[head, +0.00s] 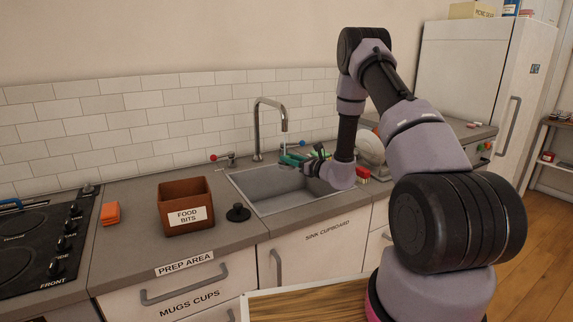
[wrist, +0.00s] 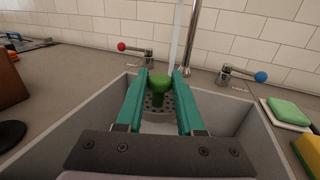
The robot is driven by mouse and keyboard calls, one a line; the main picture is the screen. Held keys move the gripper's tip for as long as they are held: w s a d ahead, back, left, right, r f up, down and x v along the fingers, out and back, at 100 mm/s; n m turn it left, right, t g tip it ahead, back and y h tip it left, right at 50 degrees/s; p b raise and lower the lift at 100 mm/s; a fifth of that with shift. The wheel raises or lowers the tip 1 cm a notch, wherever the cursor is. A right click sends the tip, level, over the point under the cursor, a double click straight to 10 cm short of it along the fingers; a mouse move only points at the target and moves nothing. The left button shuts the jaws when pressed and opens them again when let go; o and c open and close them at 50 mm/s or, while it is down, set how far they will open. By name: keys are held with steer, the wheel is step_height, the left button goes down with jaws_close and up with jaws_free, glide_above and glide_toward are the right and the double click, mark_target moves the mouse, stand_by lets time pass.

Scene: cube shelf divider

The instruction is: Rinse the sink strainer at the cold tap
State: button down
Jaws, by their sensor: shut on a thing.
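My gripper (wrist: 160,80) has its two teal fingers around the green knob (wrist: 159,84) of the sink strainer. The strainer's grey perforated body (wrist: 157,104) shows below the knob, over the sink basin (head: 270,182). In the head view my gripper (head: 291,158) is over the sink's back part, below the spout (head: 284,124); the strainer is hard to make out there. In the wrist view a pale vertical strip, like running water (wrist: 177,35), comes down at the strainer. The blue-knobbed cold tap (wrist: 262,77) is at the back right, the red-knobbed tap (wrist: 122,47) at the back left.
A brown box labelled FOOD BITS (head: 186,205) and a black round knobbed piece (head: 238,212) stand left of the sink. An orange block (head: 110,213) and the hob (head: 40,240) are further left. Green (wrist: 288,110) and yellow (wrist: 309,152) sponge-like blocks lie right of the sink.

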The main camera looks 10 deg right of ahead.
mark_target(293, 167)
steer(key=shift+d, duration=0.35)
steer(key=shift+s, duration=0.1)
steer(key=s, duration=0.2)
steer(key=s+a, duration=0.1)
steer(key=s, duration=0.4)
steer(key=shift+s+a, duration=0.15)
steer(key=shift+s, duration=0.25)
steer(key=shift+s+r, duration=0.1)
stand_by(1.2)
steer(key=s+r, duration=0.4)
steer(key=shift+s+a, duration=0.4)
steer(key=shift+f, duration=0.1)
stand_by(0.3)
